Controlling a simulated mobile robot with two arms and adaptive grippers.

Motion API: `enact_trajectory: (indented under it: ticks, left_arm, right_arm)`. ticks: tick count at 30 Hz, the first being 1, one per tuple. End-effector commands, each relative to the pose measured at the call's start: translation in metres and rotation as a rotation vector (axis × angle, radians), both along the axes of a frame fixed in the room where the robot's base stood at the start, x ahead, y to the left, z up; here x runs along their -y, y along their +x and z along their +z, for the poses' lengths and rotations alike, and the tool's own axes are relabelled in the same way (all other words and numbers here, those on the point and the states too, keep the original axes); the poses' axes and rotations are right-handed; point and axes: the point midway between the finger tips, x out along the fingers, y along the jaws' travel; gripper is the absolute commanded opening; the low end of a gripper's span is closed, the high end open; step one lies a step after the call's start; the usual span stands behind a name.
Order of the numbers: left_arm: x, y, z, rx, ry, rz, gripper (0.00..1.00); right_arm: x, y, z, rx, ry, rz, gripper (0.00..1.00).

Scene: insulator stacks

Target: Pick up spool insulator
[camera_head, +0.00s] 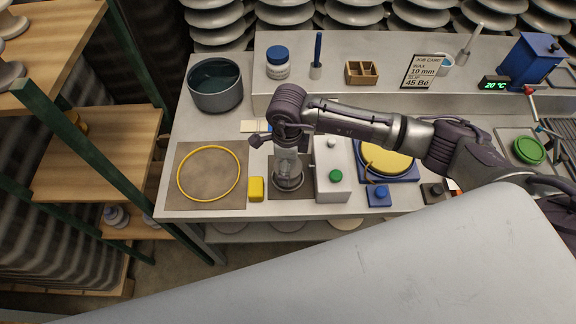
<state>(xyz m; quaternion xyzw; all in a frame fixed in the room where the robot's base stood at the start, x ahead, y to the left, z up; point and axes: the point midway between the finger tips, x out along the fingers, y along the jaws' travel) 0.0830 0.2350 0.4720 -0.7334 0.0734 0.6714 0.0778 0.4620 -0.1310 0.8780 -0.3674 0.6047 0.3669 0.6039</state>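My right arm reaches in from the right across the bench. Its wrist points down over a small dark mat (276,192), where the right gripper (288,178) is partly hidden by its own links. A grey rounded piece (289,184) shows at the gripper's end; I cannot tell whether it is the spool insulator or a holder, nor whether the fingers are closed on it. Small white and blue-grey pieces (115,215) sit on the low wooden shelf at the left; they may be insulators. My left gripper is not in view.
A yellow ring (181,184) lies on a brown mat left of the gripper. A yellow block (256,189) and a white box (334,190) with a green button flank the gripper closely. A grey pot (216,98) stands behind left. A raised shelf (330,98) runs along the back.

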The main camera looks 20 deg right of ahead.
Motion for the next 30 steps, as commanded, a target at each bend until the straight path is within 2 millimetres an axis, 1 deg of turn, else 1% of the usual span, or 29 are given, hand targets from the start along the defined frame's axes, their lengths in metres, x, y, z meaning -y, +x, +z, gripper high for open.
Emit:
enact_trajectory:
  ticks: [1, 5, 12, 26, 27, 30]
  left_arm:
    - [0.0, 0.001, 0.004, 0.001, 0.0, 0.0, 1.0]
    - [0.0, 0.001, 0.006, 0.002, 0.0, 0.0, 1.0]
    - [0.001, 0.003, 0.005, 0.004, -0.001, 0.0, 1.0]
    - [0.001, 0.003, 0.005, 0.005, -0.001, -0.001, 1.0]
    - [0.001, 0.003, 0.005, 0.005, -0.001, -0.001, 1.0]
    - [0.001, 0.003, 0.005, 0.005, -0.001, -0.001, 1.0]
  right_arm:
    - [0.0, -0.001, -0.005, -0.003, 0.0, -0.002, 1.0]
    - [0.0, 0.0, -0.017, -0.001, 0.0, -0.002, 1.0]
    - [0.0, 0.0, -0.019, 0.001, 0.002, 0.0, 1.0]
    - [0.0, 0.0, -0.018, 0.0, 0.001, -0.001, 0.23]
    - [0.0, 0.001, -0.017, 0.002, 0.002, -0.001, 0.22]
    - [0.0, 0.001, -0.017, 0.002, 0.002, -0.001, 0.22]
